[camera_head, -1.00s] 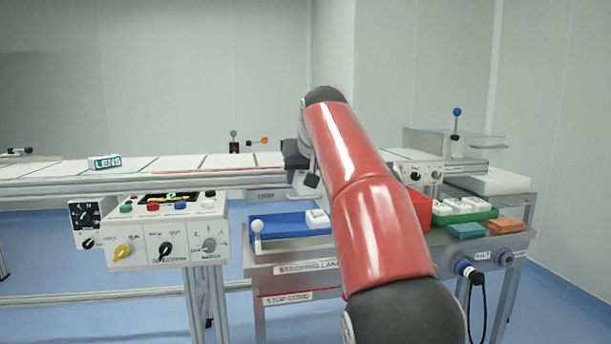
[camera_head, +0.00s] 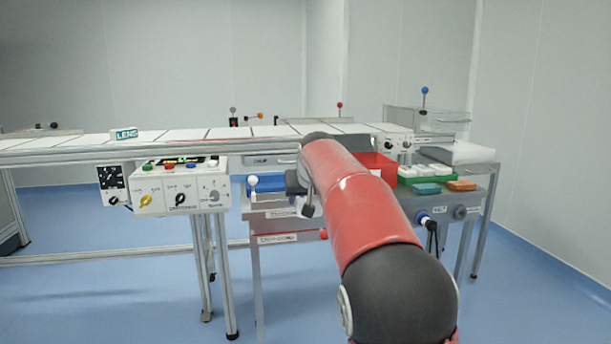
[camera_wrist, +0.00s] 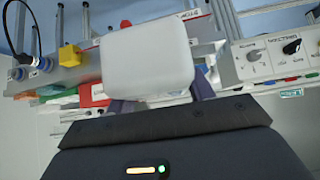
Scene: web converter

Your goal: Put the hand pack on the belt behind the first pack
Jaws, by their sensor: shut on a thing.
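The first pack (camera_head: 125,133), a small box marked LENS in white on green, stands on the belt (camera_head: 190,134) at the left. My gripper (camera_wrist: 162,97) is shut on a plain white block, the hand pack (camera_wrist: 148,58), in the wrist view. The pack sits between the two dark fingers and reaches out past their tips. In the head view my gripper (camera_head: 302,190) is beside the blue tray (camera_head: 268,186), below belt height and right of the control panel. The pack is hidden there by my arm.
The control panel (camera_head: 180,188) with knobs and buttons hangs below the belt's near edge. A red bin (camera_head: 376,166), a green tray of white packs (camera_head: 420,178) and an orange block (camera_head: 461,185) stand on the side table. The belt right of the first pack looks clear.

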